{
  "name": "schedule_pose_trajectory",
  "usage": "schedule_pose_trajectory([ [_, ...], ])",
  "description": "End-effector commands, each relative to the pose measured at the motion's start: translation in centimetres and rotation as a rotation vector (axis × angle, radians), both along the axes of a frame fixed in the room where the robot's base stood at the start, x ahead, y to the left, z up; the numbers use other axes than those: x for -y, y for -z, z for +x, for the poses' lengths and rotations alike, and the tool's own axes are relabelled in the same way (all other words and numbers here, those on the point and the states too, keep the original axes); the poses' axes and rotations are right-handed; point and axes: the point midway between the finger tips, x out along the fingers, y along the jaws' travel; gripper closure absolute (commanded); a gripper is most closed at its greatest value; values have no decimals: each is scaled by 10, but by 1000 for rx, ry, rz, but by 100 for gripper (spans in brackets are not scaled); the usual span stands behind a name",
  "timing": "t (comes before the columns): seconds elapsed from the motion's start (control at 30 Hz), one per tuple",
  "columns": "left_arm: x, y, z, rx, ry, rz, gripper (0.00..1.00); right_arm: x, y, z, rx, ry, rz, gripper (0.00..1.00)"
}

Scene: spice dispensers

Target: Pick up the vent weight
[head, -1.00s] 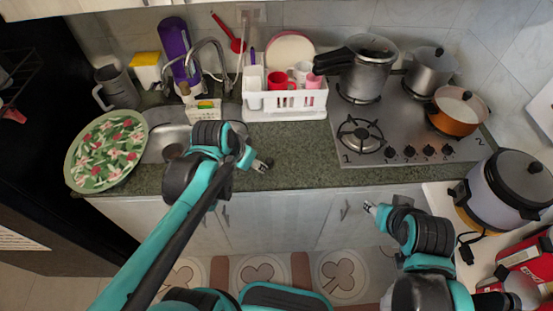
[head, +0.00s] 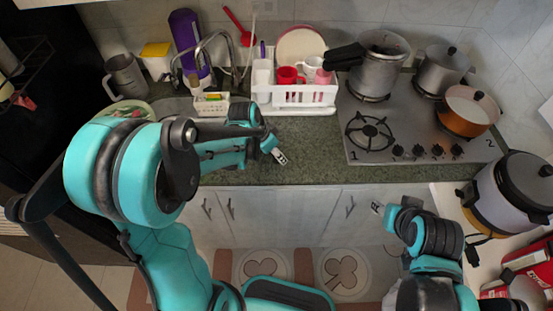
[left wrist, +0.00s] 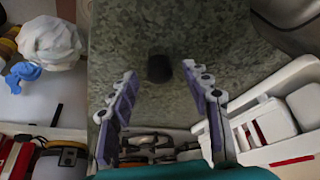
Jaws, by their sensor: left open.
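A small dark round piece, which looks like the vent weight (left wrist: 159,68), is on the green granite counter in the left wrist view. My left gripper (left wrist: 158,84) is open and empty, with its two purple-grey fingers on either side of the line to this piece. I cannot tell the height gap between them. In the head view, my left gripper (head: 280,157) is over the counter's front part, and I cannot make out the vent weight there. My right gripper (head: 376,208) is in front of the cabinets, away from the counter; its finger opening is too small to judge.
A white dish rack (head: 292,97) with cups stands behind the left gripper. The pressure cooker (head: 378,72) with a black handle stands on the stove (head: 425,115), beside other pots. A rice cooker (head: 510,190) is at the right. The counter strip (head: 320,150) before the stove is clear.

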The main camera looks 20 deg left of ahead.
Motion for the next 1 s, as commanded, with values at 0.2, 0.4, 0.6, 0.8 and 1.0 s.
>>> schedule_pose_trajectory([
  [0.2, 3, 14, 5, 1, 0, 1, 51, 0, 6, 0, 0, 0, 0, 56],
  [0.4, 3, 13, 4, 0, -1, 0, 75, 0, 5, 0, 0, 0, 0, 56],
  [0.6, 3, 13, 4, 0, -1, 0, 100, 0, 5, 0, 0, 0, 0, 56],
  [0.8, 3, 13, 4, 0, -1, 0, 100, 0, 5, 0, 0, 0, 0, 56],
  [1.0, 3, 0, 4, 0, -1, 0, 100, 0, -1, 0, 0, 0, 0, 56],
])
